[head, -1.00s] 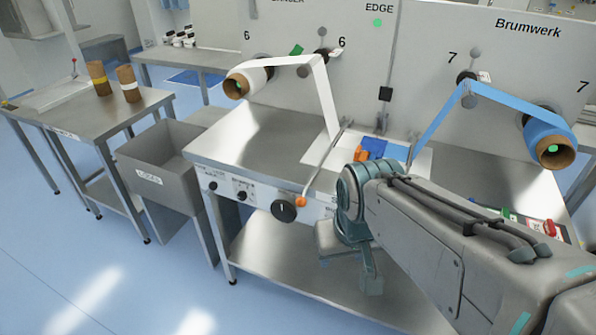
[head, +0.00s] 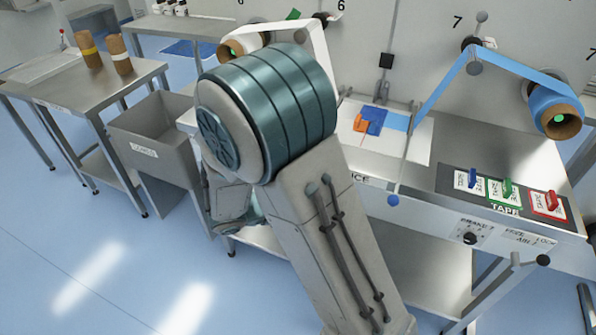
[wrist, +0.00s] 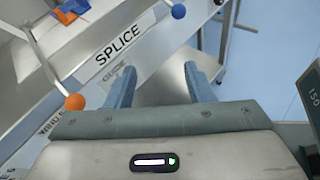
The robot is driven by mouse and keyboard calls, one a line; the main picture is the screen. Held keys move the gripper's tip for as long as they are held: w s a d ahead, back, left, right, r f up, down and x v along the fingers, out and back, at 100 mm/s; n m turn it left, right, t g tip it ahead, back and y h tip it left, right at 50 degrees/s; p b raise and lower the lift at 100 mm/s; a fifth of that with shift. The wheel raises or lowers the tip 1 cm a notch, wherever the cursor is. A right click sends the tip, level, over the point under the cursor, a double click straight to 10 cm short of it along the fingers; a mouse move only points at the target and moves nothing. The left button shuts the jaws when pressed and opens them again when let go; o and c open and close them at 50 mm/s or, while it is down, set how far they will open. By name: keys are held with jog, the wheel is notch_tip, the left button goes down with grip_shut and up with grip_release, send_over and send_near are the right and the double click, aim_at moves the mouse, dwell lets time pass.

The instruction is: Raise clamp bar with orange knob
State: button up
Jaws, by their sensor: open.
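The orange knob (wrist: 75,102) is at lower left in the wrist view, on the end of a thin clamp bar (wrist: 46,60) that slants down over the splice table's front edge. My gripper (wrist: 160,80) is open and empty, its two fingers over the table's front side, to the right of the orange knob and apart from it. In the head view my arm hides the orange knob, its bar and my fingertips. A second bar with a blue knob (head: 393,200) hangs over the front edge to the right; the blue knob also shows in the wrist view (wrist: 178,11).
The splice table (head: 400,178) holds orange and blue pieces (head: 370,122). A white roll (head: 245,40) and a blue roll (head: 553,108) hang behind. A grey bin (head: 150,150) stands left; floor is free at lower left.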

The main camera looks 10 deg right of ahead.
jog(key=w+a+f+n+t, duration=0.5)
jog(key=w+a+n+t, duration=0.1)
jog(key=a+n+t, duration=0.35)
jog(key=shift+n+g, duration=0.25)
jog(key=shift+n, duration=0.1)
jog(key=p+x, duration=0.1)
jog(key=x, duration=1.2)
jog(key=shift+w, duration=0.35)
